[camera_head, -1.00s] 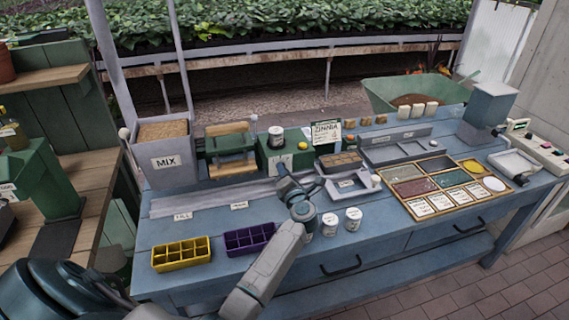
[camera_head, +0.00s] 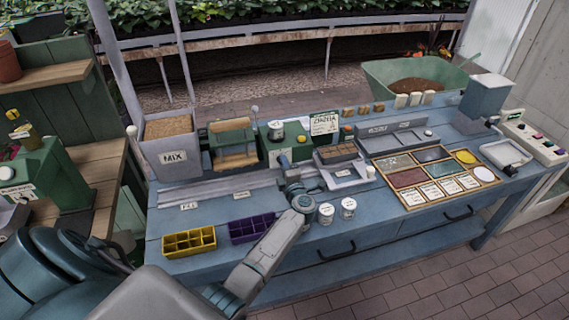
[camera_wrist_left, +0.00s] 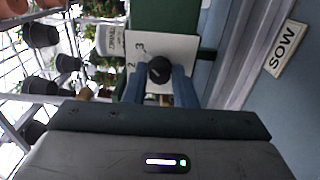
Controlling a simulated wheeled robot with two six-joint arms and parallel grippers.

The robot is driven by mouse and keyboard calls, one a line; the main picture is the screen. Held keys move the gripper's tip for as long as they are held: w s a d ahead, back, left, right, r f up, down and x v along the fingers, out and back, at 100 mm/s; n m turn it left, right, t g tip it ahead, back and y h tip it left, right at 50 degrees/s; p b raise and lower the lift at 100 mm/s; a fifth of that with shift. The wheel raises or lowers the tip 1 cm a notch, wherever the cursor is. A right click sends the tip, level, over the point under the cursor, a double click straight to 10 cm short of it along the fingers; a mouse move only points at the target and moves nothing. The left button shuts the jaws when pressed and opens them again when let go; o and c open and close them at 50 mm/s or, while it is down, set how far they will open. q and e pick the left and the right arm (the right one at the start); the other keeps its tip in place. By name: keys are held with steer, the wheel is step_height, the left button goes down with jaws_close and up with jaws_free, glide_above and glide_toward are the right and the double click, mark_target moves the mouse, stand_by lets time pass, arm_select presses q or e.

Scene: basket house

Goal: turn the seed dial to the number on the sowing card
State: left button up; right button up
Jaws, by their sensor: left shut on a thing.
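The seed dial is a black round knob (camera_wrist_left: 160,69) on a white plate (camera_wrist_left: 178,48) with the figures 2 and 3 legible in the left wrist view. My left gripper (camera_wrist_left: 158,88) is shut on this knob, one blue finger on each side. The fingers hide part of the plate. In the head view my left gripper (camera_head: 285,160) is at the front of the green seeder box (camera_head: 296,135), and its wrist hides the dial. The sowing card (camera_head: 324,123), reading ZINNIA, stands behind the box; its smaller print is too small to read. My right gripper is not in view.
A grey MIX bin (camera_head: 172,165) and a green-and-wood press (camera_head: 232,143) stand left of the box. Yellow (camera_head: 188,242) and purple (camera_head: 251,228) cell trays, two white jars (camera_head: 337,210) and a seed tray (camera_head: 430,178) are on the blue bench (camera_head: 380,222). The right front is clear.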

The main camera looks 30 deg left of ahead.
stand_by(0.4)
arm_select(q)
steer(key=o, duration=1)
steer(key=b+v, duration=0.3)
steer(key=v, duration=0.8)
steer(key=shift+w, duration=0.1)
